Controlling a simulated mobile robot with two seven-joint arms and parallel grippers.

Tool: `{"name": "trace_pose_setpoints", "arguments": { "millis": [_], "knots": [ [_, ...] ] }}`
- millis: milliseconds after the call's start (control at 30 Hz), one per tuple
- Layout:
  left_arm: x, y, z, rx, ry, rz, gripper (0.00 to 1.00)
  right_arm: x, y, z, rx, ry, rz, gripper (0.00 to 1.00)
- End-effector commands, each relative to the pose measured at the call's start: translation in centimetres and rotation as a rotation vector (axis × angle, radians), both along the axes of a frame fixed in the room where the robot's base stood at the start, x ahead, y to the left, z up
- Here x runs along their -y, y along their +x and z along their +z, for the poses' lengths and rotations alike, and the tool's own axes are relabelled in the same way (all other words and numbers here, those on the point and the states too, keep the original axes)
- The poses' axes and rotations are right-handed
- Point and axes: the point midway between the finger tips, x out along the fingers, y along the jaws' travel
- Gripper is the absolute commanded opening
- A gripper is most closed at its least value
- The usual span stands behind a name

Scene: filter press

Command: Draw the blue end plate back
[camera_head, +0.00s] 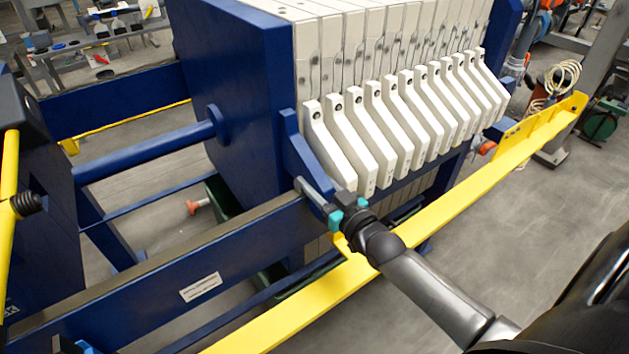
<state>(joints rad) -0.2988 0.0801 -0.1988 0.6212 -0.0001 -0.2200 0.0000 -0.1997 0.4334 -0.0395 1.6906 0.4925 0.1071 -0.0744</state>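The blue end plate (240,95) stands upright at the left end of the row of white filter plates (395,45). No clear gap shows between it and the first white plate. A blue handle arm (298,150) slants down from its near side. My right gripper (325,198), with teal parts at its finger bases, is at the lower end of this handle. One grey finger lies along the handle's left side; the other is partly hidden. I cannot tell whether the fingers grip the handle. My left gripper is not recognisable in view.
A blue side beam (150,290) runs below the handle. A yellow rail (480,190) crosses in front, under my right forearm. A blue rod (145,150) joins the end plate to the blue head block (35,200). Between block and plate is open space.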

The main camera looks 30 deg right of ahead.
Motion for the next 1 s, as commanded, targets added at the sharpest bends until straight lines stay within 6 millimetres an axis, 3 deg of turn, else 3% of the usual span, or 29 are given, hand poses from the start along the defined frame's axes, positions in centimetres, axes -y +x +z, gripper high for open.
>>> {"name": "trace_pose_setpoints", "arguments": {
  "millis": [33, 333, 1000],
  "knots": [
    [-0.02, -0.05, 0.00, -0.001, 0.000, 0.000, 0.58, 0.00, -0.01, -0.01, 0.000, 0.000, 0.000, 0.34],
    [-0.01, -0.12, -0.01, -0.002, 0.001, -0.001, 0.58, 0.00, -0.02, -0.01, 0.000, 0.000, 0.000, 0.00],
    [0.01, -0.19, -0.02, -0.003, 0.000, -0.002, 0.58, 0.00, -0.02, -0.01, 0.000, 0.000, 0.000, 0.00]
  ]
}}
